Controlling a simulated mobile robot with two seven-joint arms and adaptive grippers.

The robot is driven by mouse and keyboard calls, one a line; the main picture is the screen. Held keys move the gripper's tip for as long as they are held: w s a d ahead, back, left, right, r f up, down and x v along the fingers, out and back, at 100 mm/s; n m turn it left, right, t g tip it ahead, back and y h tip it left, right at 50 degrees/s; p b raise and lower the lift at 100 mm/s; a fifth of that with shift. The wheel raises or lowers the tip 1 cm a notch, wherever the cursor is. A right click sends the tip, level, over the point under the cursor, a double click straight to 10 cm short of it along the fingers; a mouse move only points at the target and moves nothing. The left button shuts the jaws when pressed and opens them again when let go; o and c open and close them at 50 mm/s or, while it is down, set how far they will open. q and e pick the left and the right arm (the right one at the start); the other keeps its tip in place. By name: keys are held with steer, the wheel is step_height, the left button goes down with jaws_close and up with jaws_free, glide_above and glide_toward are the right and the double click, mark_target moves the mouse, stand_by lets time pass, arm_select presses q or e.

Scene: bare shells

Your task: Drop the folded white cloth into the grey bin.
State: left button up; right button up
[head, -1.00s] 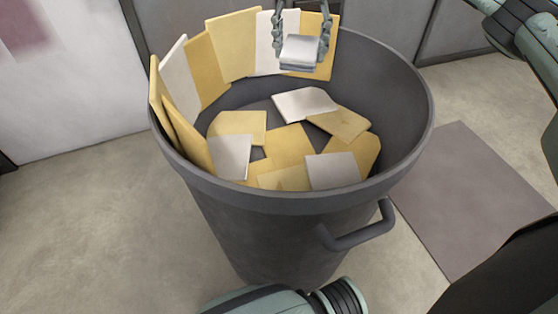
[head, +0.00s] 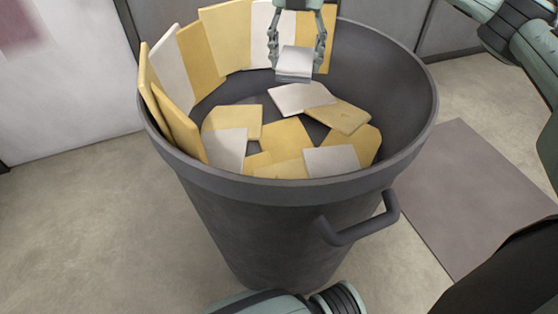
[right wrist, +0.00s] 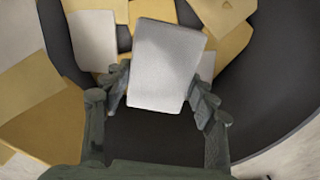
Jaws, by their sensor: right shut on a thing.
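The grey bin (head: 290,190) stands upright on the floor in the middle of the head view. The folded white cloth (head: 295,62) is held between the fingers of my right gripper (head: 296,52), inside the bin's far rim and above the pieces in it. The right wrist view shows the same cloth (right wrist: 165,65) between the two fingertips (right wrist: 160,95). My right gripper is shut on the cloth. I cannot tell whether the cloth touches the pieces behind it. My left gripper is not clearly seen; only arm parts show at the bottom edge.
Several yellow and white flat pieces (head: 285,135) lie in the bin, and others lean upright along its left and far wall (head: 225,38). The bin has a handle (head: 362,225) at the front right. A grey-brown mat (head: 475,190) lies on the floor to the right.

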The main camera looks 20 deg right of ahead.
steer(key=o, duration=1.2)
step_height(320, 180, up, 12)
steer(key=shift+r, duration=0.1)
